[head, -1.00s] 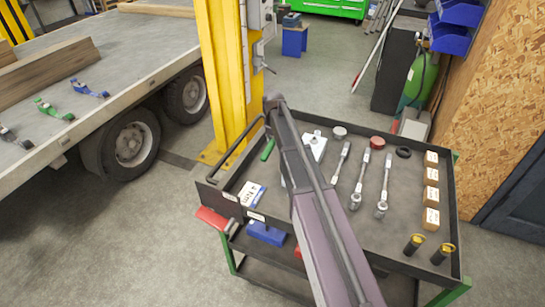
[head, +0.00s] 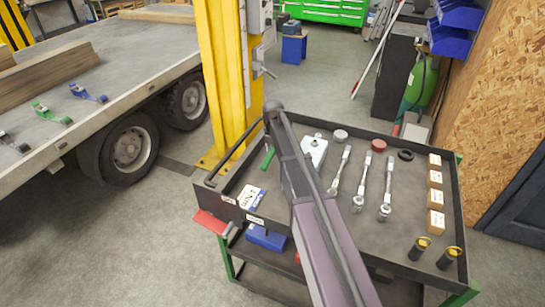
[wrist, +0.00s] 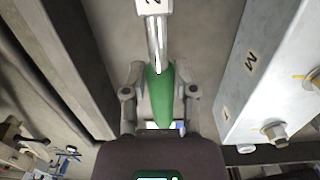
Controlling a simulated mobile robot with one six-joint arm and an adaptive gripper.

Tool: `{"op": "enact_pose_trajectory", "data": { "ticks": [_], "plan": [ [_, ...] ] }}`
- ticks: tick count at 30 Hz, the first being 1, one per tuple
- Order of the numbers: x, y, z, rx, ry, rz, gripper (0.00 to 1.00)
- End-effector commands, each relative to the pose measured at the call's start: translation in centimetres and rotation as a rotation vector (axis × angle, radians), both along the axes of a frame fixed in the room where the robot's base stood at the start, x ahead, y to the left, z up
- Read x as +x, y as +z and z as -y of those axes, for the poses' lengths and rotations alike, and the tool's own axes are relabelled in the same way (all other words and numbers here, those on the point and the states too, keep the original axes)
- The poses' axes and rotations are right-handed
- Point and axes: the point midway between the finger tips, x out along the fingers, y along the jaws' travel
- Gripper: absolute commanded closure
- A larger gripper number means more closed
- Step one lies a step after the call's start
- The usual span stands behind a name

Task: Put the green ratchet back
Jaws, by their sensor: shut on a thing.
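A green-handled tool with a bright metal shaft, which I take for the green ratchet (wrist: 160,92), lies along the middle of the wrist view. My gripper (wrist: 159,88) has a finger on each side of its green handle and is shut on it. In the head view a green handle (head: 268,158) shows at the left side of the cart's tray (head: 400,240), beside my arm. I cannot tell whether the held tool touches the tray.
A pale block (wrist: 275,75) with bolts stands close on the right in the wrist view. The trailer bed (head: 120,60) is left.

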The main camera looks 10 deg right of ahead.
Motion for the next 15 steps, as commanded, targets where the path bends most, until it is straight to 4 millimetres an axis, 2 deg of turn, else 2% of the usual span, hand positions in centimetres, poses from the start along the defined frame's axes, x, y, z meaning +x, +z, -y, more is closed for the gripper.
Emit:
{"op": "enact_pose_trajectory", "data": {
  "ticks": [1, 7, 15],
  "plan": [
    [0.0, -0.8, 0.0, 0.0, 0.0, 0.0, 1.0],
    [0.0, -2.4, 0.0, 0.0, 0.0, 0.0, 1.0],
    [0.0, -3.0, 0.0, 0.0, 0.0, 0.0, 1.0]
  ]
}}
